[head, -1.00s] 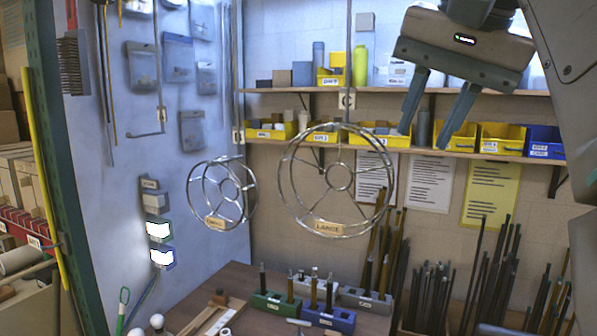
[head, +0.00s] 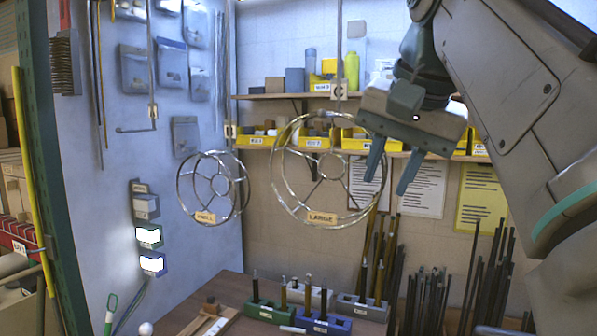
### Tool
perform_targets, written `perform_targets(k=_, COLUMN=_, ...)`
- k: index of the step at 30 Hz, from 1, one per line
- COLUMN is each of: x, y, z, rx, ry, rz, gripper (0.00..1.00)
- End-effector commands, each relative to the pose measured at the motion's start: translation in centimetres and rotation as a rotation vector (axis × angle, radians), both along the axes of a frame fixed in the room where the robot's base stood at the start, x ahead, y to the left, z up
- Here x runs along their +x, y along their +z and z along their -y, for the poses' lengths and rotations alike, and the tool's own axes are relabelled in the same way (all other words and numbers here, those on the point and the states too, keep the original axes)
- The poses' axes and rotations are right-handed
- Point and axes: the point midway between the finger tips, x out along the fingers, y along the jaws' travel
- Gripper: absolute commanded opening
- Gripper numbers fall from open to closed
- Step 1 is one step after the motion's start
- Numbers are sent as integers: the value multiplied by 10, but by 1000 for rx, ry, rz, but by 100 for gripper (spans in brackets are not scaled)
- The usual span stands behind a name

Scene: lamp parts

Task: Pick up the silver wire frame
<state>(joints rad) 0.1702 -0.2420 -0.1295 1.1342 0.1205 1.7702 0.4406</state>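Two round silver wire frames with spokes hang in the middle of the head view. The smaller frame (head: 181,190) is at the left, near the blue-grey wall, and bears a small tan label. The larger frame (head: 283,205) is to its right and bears a tag (head: 321,219) reading "LARGE". My gripper (head: 388,187) points downward at the right side of the larger frame. Its two fingers are apart with nothing between them. In this view the gripper overlaps the frame's right edge closely; I cannot tell whether they touch.
Behind are shelves (head: 262,96) with yellow bins (head: 364,139). Papers (head: 424,188) are pinned on the back wall. Below is a bench (head: 238,288) with green, grey and blue holders (head: 325,322) of rods, and many dark upright rods (head: 487,270) stand at the right.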

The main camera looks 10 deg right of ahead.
Motion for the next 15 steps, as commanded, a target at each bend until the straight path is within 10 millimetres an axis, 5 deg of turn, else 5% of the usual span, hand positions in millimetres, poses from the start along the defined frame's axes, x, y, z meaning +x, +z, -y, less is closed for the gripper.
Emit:
perform_targets(k=6, x=12, y=-22, z=0, rx=0, ry=0, rz=-2, gripper=30)
perform_targets(k=15, x=14, y=-25, z=0, rx=0, ry=0, rz=0, gripper=30)
